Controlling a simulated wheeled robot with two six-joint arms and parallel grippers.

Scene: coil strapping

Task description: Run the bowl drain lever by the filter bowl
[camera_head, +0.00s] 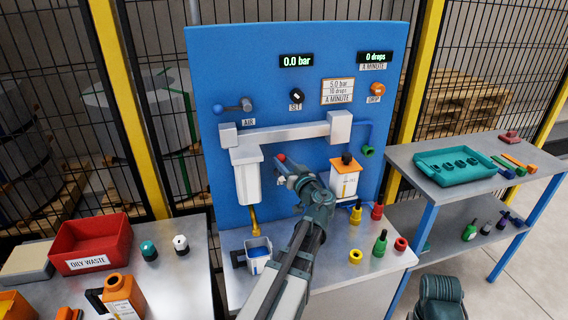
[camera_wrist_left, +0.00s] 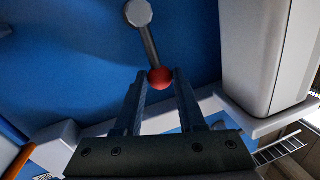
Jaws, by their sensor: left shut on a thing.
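The bowl drain lever (camera_wrist_left: 149,42) is a grey rod running from a round pivot on the blue panel to a red ball knob. In the head view its red knob (camera_head: 281,157) shows just right of the white filter bowl (camera_head: 247,183). The bowl (camera_wrist_left: 262,50) stands at the right in the left wrist view. My left gripper (camera_head: 285,167) is at the lever, its fingers on either side of the red ball in the left wrist view (camera_wrist_left: 160,82), shut on it. The arm hides part of the panel below. My right gripper is not in view.
The blue panel (camera_head: 230,65) reads 0.0 bar and 0 drops. A small cup (camera_head: 258,245) stands below the bowl's yellow drain pipe (camera_head: 254,217). An orange-topped unit (camera_head: 346,180) is right of my gripper. Bottles and rings stand on the bench's right.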

